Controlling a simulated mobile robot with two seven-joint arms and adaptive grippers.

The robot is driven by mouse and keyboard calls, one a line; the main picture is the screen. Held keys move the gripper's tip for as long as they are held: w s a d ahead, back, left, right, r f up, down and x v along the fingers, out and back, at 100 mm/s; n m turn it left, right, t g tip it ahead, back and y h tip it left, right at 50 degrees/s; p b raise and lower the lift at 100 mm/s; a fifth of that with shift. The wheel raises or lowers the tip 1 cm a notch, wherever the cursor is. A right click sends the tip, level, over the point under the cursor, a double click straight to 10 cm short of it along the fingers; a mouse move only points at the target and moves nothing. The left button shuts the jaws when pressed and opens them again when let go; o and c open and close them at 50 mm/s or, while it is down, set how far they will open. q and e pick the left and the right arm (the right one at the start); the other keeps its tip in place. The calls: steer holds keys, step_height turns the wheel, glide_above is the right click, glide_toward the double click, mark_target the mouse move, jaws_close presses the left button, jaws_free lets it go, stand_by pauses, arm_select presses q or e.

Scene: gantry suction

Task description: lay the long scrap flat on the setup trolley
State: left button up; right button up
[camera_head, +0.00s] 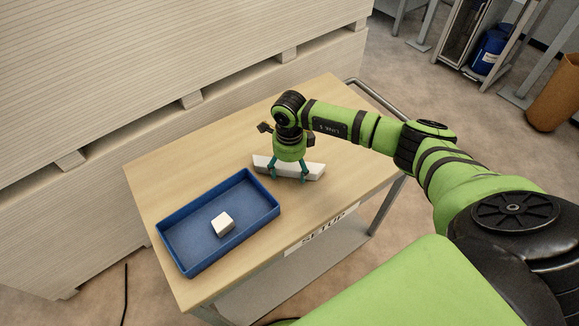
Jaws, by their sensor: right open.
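The long scrap (311,172) is a white bar lying on the wooden top of the setup trolley (190,150), right of the blue tray. My right gripper (288,178) points down over it, with its teal fingers on either side of the bar's middle. The fingers are open, and part of the scrap is hidden behind them and the gripper body. My left gripper is not in view.
A blue tray (178,215) with a white block (222,223) in it stands on the trolley's left part. Tall stacks of pale boards (140,60) stand close behind the trolley. The trolley top's right end and front edge are clear.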

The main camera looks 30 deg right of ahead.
mark_target(290, 167)
steer(key=shift+r, duration=0.6)
step_height(290, 167, up, 11)
steer(key=b, duration=0.3)
